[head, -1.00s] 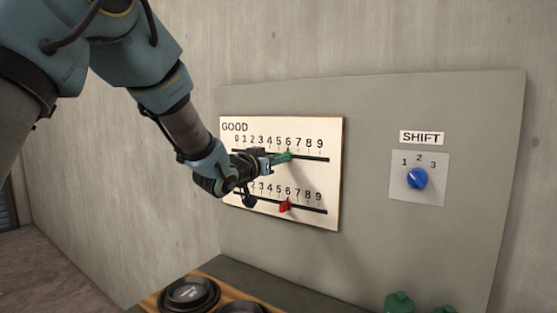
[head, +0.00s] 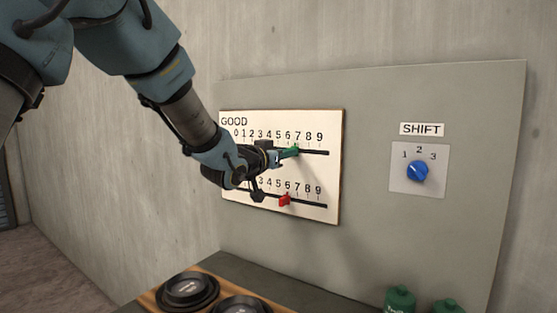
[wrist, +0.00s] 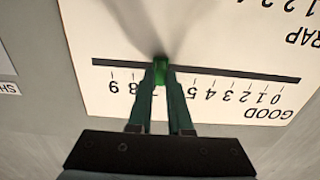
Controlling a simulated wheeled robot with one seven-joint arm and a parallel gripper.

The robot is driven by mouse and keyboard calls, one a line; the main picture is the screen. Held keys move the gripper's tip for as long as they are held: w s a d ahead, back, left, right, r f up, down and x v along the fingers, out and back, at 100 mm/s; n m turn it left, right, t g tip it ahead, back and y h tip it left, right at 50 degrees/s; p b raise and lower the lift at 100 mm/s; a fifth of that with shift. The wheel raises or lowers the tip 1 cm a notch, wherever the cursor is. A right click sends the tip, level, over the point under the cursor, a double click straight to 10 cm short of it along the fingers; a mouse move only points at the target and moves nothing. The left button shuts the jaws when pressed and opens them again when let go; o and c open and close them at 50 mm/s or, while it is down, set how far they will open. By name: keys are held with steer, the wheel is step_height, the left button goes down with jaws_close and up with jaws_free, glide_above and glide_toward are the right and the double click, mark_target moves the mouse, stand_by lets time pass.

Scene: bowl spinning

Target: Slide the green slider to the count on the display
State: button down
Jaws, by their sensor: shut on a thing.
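The green slider (head: 293,150) sits on the upper slot of the white board (head: 232,205), the row marked GOOD, close to the 7. In the wrist view the green slider (wrist: 160,70) shows between my two fingertips, and the board is upside down there. My gripper (head: 284,153) is shut on the slider, reaching in from the left; it also shows in the wrist view (wrist: 161,78). My fingers hide the marks around 6 and 7 in that view. No display with a count is seen in these frames.
A red slider (head: 285,199) stands on the lower slot near 6, just below my gripper. A blue SHIFT knob (head: 417,170) is on the panel at right. Black round items (head: 188,288) and green containers (head: 399,299) sit below.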

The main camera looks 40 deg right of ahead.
steer(key=s+b, duration=0.1)
steer(key=s, duration=0.1)
steer(key=s+d+b, duration=0.1)
steer(key=s+b, duration=0.2)
steer(key=s, duration=0.1)
steer(key=shift+d+f, duration=0.25)
steer(key=shift+d, duration=0.05)
steer(key=shift+s+d+r+b, duration=0.2)
steer(key=shift+s+r+b, duration=0.05)
steer(key=shift+s+b, duration=0.4)
steer(key=shift+s, duration=0.1)
steer(key=c, duration=0.9)
jaws_free()
steer(key=shift+o, duration=0.3)
steer(key=shift+a, duration=0.15)
steer(key=b, duration=0.4)
glide_toward(321, 153)
steer(key=v, duration=0.6)
